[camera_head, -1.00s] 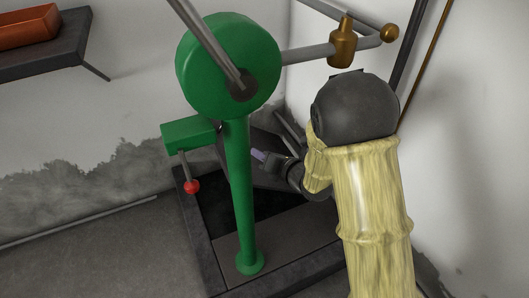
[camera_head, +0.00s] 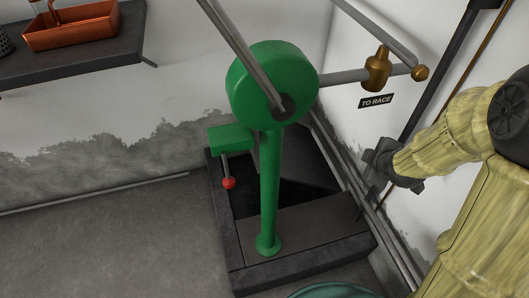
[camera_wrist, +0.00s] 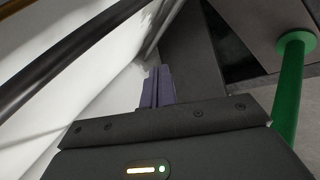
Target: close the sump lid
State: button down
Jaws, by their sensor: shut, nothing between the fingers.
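The sump is a low dark box in the floor with a raised frame (camera_head: 225,225). Its lid (camera_head: 308,155) looks like a dark grey panel tilted up at the back right, with the black opening (camera_head: 285,192) showing in front and to its left. The green pump post partly covers both. My gripper (camera_head: 370,160) is right of the sump, close to the white wall, apart from the lid. In the wrist view my purple-grey fingers (camera_wrist: 158,85) are shut and empty, with the dark lid panel (camera_wrist: 190,50) just beyond and to their right.
The green pump (camera_head: 270,190) stands on the sump's front plate, with a red-knobbed lever (camera_head: 228,183) at its left. Pipes run along the right wall under a "TO RACE" sign (camera_head: 376,101). A shelf (camera_head: 80,55) hangs at upper left. The left floor is clear.

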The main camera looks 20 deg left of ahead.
jog(key=s+d+r+m+g+h+p, duration=0.1)
jog(key=s+d+r+m+g+p, duration=0.1)
jog(key=s+d+r+m+p, duration=0.45)
jog(key=s+d+r+m+g+h+p, duration=0.1)
jog(key=s+d+r+m+g+p, duration=0.2)
jog(key=s+r+m+p, duration=0.55)
notch_tip(320, 180, up, 31)
jog(key=m+p, duration=0.2)
jog(key=p, duration=2.7)
jog(key=shift+d+r+m, duration=0.15)
jog(key=shift+d+m, duration=0.15)
jog(key=shift+d, duration=0.05)
